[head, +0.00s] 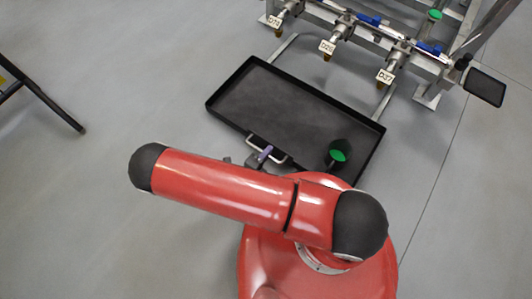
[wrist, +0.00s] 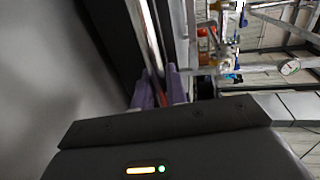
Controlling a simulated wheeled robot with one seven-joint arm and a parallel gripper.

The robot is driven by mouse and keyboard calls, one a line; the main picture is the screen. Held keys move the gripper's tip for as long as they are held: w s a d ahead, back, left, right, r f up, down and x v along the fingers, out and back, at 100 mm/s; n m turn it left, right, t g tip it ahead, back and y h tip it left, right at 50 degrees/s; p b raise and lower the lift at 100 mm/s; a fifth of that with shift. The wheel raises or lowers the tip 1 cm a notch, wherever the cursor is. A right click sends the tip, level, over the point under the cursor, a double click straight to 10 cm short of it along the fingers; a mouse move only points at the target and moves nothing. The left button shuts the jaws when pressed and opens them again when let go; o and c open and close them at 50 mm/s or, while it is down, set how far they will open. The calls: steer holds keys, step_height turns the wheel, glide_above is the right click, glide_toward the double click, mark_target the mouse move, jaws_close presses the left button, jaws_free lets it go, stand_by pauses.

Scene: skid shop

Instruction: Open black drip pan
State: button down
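The black drip pan (head: 225,96) lies low on the grey floor, a shallow rectangular tray, in front of the metal skid frame. A pale metal handle (head: 283,157) is on its near side. My gripper (head: 263,154) is at the left part of this handle, mostly hidden by my red arm. In the wrist view the purple fingers of my gripper (wrist: 160,92) stand on both sides of the handle bar (wrist: 153,45), close against it, and look shut on it. The pan's dark wall runs beside the bar.
A black item with a green top (head: 338,155) is at the pan's near right corner. The skid frame (head: 428,65) with tagged valves stands behind the pan. A small dark screen (head: 484,88) is at right. A black stand leg (head: 50,104) is at left. Floor between is clear.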

steer(key=c, duration=1.5)
jaws_free()
steer(key=v, duration=0.7)
steer(key=shift+s+a, duration=0.25)
steer(key=shift+s, duration=0.05)
steer(key=shift+r+p, duration=0.1)
steer(key=shift+p, duration=0.2)
